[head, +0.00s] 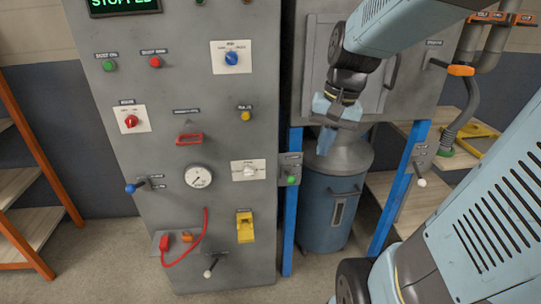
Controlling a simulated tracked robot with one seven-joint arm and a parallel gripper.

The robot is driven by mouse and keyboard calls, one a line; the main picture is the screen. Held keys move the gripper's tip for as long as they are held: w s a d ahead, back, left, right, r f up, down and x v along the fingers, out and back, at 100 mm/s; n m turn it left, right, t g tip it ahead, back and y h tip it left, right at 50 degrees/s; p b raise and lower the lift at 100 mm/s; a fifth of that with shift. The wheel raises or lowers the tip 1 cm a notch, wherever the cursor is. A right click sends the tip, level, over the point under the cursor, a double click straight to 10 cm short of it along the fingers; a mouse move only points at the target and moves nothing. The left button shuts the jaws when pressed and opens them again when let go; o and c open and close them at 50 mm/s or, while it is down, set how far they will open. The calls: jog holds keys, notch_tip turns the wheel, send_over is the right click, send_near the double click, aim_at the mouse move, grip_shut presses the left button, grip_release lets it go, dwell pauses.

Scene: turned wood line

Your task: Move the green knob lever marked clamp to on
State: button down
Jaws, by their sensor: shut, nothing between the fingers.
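A small green knob (291,180) shows low on a grey box (290,163) at the left blue post, right of the cabinet. It seems to be the green knob lever, and it appears to point down or toward me. Its label and on/off marks are too small to read. My gripper (326,142) is shut and empty. In the picture it is up and to the right of the green knob, in front of the grey drum, clearly apart from the knob.
A grey cabinet (190,100) carries buttons, dials, a red handle (189,139) and a blue-knob lever (131,188). Levers with white knobs stand low on the cabinet (208,273) and at the right post (421,182). A blue-grey drum (330,210) stands between the posts.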

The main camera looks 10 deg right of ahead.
jog(key=w+d+f+m+t+y, duration=0.3)
jog(key=w+d+f+m+y, duration=0.25)
jog(key=f+m, duration=0.5)
jog(key=w+d+f+m+t+y, duration=0.4)
jog(key=f+m+y, duration=0.35)
jog(key=f, duration=0.65)
jog(key=w+d+f+m+t+y, duration=0.35)
jog(key=d+f+m+y, duration=0.2)
jog(key=f+m, duration=0.5)
jog(key=w+a+r, duration=0.2)
jog(key=w+a, duration=0.1)
jog(key=a, duration=0.2)
jog(key=w+a+r+n, duration=0.1)
jog(key=w+a+r, duration=0.2)
jog(key=a, duration=0.3)
jog(key=shift+y, duration=0.35)
jog(key=shift+w+r, duration=0.15)
jog(key=shift+r, duration=0.05)
jog(key=shift+w+r+m+h, duration=0.25)
jog(key=shift+r+m+h, duration=0.15)
jog(key=shift+r+m, duration=0.6)
jog(key=shift+r, duration=0.15)
